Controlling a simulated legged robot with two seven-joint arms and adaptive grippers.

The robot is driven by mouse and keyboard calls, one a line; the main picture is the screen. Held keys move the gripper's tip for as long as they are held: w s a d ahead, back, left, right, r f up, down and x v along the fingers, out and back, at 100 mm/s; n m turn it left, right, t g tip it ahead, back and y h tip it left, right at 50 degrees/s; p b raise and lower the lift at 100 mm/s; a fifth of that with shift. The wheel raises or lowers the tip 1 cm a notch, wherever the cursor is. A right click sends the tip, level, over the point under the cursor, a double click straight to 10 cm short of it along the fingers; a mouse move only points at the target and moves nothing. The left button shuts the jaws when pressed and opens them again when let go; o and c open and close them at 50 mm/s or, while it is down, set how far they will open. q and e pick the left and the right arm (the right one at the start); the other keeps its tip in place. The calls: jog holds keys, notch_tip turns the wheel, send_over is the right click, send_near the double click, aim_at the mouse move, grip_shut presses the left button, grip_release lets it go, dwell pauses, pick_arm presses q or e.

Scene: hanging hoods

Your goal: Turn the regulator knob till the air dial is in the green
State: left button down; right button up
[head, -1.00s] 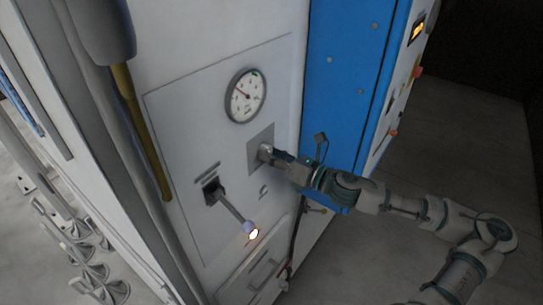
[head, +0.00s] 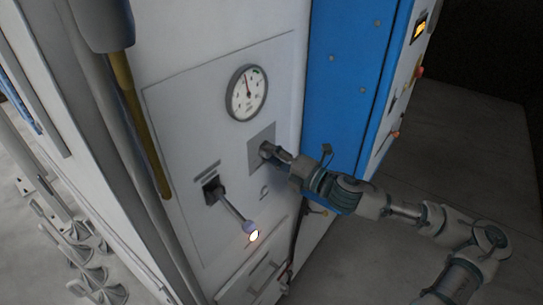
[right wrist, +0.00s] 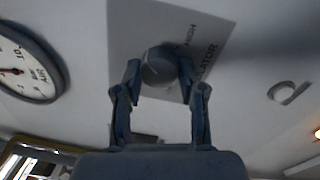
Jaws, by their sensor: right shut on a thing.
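The round white air dial (head: 247,93) is on the pale panel. Its needle points up and slightly left, short of a small green mark at the upper right of the scale. In the right wrist view part of the dial (right wrist: 22,68) shows at the left edge. The grey regulator knob (right wrist: 160,66) sits on a grey plate (right wrist: 122,35) lettered "REGULATOR" and "HIGH". My right gripper (right wrist: 160,77) is shut on the knob, one finger on each side. In the head view the gripper (head: 274,154) covers part of the knob. My left gripper is out of view.
A blue panel (head: 345,80) stands to the right. A yellow rod (head: 145,140) hangs at the left. Dark floor is open at right.

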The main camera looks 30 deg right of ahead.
jog(key=shift+w+d+r+m+h, duration=0.15)
jog(key=shift+m+h, duration=0.15)
jog(key=shift+m, duration=0.8)
jog(key=o, duration=1)
jog(key=shift+c, duration=0.2)
jog(key=shift+o, duration=1)
jog(key=shift+w+d+f, duration=0.1)
jog(key=shift+d+f, duration=0.05)
jog(key=shift+f, duration=0.1)
